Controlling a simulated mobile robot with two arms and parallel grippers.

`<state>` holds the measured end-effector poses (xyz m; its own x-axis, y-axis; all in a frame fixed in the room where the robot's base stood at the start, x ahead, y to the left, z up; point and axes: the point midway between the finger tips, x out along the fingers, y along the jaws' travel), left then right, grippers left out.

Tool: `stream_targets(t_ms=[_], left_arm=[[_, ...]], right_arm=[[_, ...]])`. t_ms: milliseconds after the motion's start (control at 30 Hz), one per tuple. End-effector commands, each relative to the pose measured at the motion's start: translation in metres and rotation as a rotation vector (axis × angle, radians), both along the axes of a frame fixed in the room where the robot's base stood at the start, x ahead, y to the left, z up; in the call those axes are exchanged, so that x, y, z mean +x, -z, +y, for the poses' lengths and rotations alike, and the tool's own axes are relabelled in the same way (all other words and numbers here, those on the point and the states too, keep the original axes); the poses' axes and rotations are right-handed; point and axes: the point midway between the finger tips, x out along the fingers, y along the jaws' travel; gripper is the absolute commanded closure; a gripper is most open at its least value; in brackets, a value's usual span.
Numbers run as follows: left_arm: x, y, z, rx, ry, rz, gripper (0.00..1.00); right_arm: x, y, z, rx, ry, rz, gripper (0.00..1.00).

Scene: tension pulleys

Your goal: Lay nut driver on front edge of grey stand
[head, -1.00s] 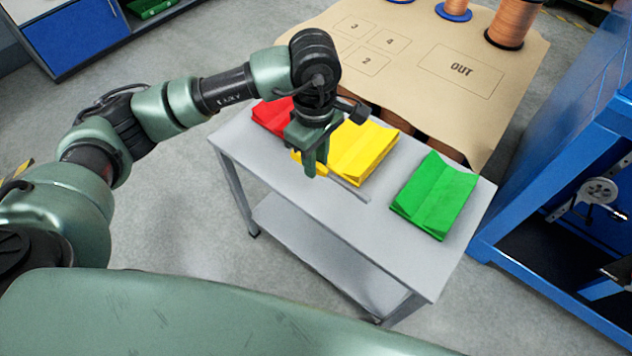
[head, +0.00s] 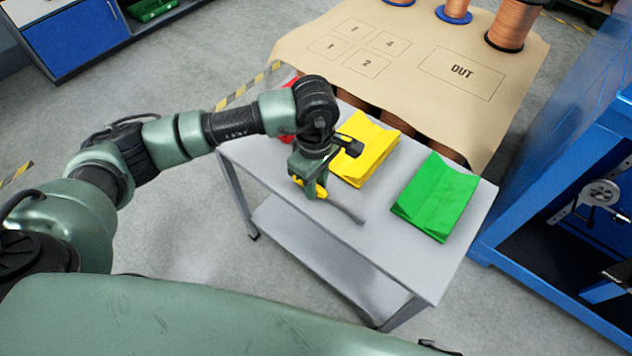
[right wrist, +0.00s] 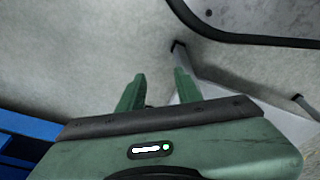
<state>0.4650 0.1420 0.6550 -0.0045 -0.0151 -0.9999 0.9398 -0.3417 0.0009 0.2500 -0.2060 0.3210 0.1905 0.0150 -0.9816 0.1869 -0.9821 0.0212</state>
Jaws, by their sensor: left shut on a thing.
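The grey stand (head: 400,258) is a light grey table with a lower shelf, in the middle of the head view. My left gripper (head: 308,192) is over its left part and points down, shut on the nut driver. The nut driver's yellow handle shows at the fingers, partly hidden by them. Its thin grey shaft (head: 347,213) points right and toward the front edge. I cannot tell whether it touches the top. My right gripper (right wrist: 160,78) is open and empty in the right wrist view, with its fingers apart.
A yellow holder (head: 366,150) and a green holder (head: 436,196) stand on the top; a red one (head: 287,138) is mostly behind my left arm. The front strip right of the nut driver is clear. A blue frame (head: 560,190) stands at right.

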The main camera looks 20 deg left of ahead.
Motion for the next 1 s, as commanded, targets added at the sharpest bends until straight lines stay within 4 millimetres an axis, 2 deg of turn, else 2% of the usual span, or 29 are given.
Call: stream_targets(t_ms=[33,67,100,133,567,1000], left_arm=[[0.000,0.001,0.000,0.000,0.000,0.000,1.00],[0.000,0.001,0.000,0.000,0.000,0.000,0.71],[0.000,0.000,0.000,0.000,0.000,0.000,0.60],[0.000,0.000,0.000,0.000,0.000,0.000,0.55],[0.000,-0.005,0.000,-0.001,0.000,-0.002,0.55],[0.002,-0.094,0.002,0.000,0.000,-0.004,0.55]], right_arm=[[0.000,0.000,0.000,0.000,0.000,0.001,0.66],[0.001,-0.002,0.000,0.000,0.000,-0.001,0.66],[0.002,-0.003,0.000,0.001,0.000,-0.004,0.66],[0.002,-0.004,0.000,0.001,0.000,-0.006,0.66],[0.000,-0.003,0.000,0.001,0.000,-0.007,0.66],[-0.017,0.017,-0.003,-0.003,-0.005,0.014,0.66]])
